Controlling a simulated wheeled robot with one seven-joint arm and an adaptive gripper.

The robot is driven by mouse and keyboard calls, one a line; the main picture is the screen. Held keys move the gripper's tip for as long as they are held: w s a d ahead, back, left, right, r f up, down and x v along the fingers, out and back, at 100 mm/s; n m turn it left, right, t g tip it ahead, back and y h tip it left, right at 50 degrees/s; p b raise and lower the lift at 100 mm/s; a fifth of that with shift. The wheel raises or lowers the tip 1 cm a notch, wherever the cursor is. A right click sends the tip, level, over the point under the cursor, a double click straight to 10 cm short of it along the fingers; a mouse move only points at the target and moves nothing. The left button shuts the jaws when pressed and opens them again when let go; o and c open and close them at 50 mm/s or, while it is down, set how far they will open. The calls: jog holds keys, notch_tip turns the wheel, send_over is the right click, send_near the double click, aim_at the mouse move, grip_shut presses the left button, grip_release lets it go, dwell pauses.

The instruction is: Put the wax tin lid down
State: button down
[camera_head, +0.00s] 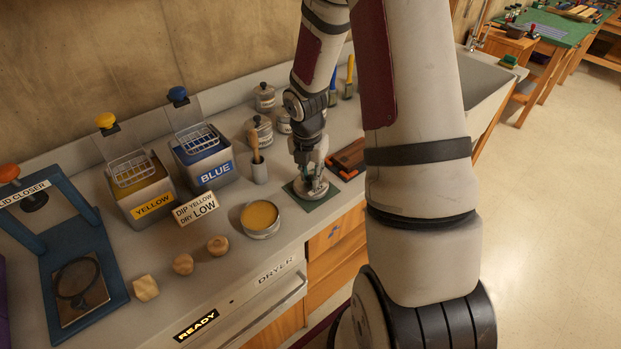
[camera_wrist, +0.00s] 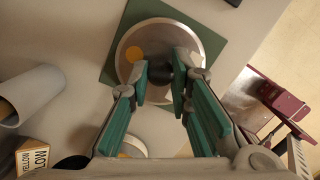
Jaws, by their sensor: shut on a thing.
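The wax tin lid (camera_head: 318,190) is a round grey metal disc with a yellow-orange dot and a dark knob; it also shows in the wrist view (camera_wrist: 165,33). My gripper (camera_head: 310,172) points down and is shut on the lid's knob, seen between its green pads in the wrist view (camera_wrist: 160,80). The lid lies flat over a dark green square mat (camera_head: 325,203). I cannot tell whether it touches the mat. The open wax tin (camera_head: 260,235), filled with yellow wax, stands to the lower left of the mat.
A cup with a brush (camera_head: 259,172) stands just left of the mat. A brown wooden tray (camera_head: 349,157) lies to its right. Blue (camera_head: 204,165) and yellow (camera_head: 145,197) tubs, a label sign (camera_head: 196,209) and wooden pieces (camera_head: 218,245) fill the left. The counter's front edge is close to the mat.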

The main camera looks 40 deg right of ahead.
jog(key=shift+f, duration=0.75)
jog(key=c, duration=1.5)
grip_release()
jog(key=shift+f, duration=0.15)
jog(key=shift+o, duration=0.2)
notch_tip(320, 180, up, 12)
jog(key=a+p, duration=0.1)
notch_tip(320, 180, up, 15)
jog(key=m+t+h, duration=0.1)
jog(key=m+t, duration=0.1)
jog(key=m, duration=0.9)
send_over(308, 188)
jog(key=s+a, duration=0.6)
jog(key=a, duration=0.2)
jog(key=s+a+r+m+t+y, duration=0.1)
jog(key=s+a+r+m, duration=0.2)
jog(key=s+m, duration=0.3)
jog(key=s+a+r+m+t+y, duration=0.1)
jog(key=s+a+r+m+t, duration=0.1)
jog(key=s+a+m, duration=0.3)
jog(key=shift+s+a+r+m, duration=0.2)
jog(key=shift+s+r+m, duration=0.5)
jog(key=shift+r+m, duration=0.2)
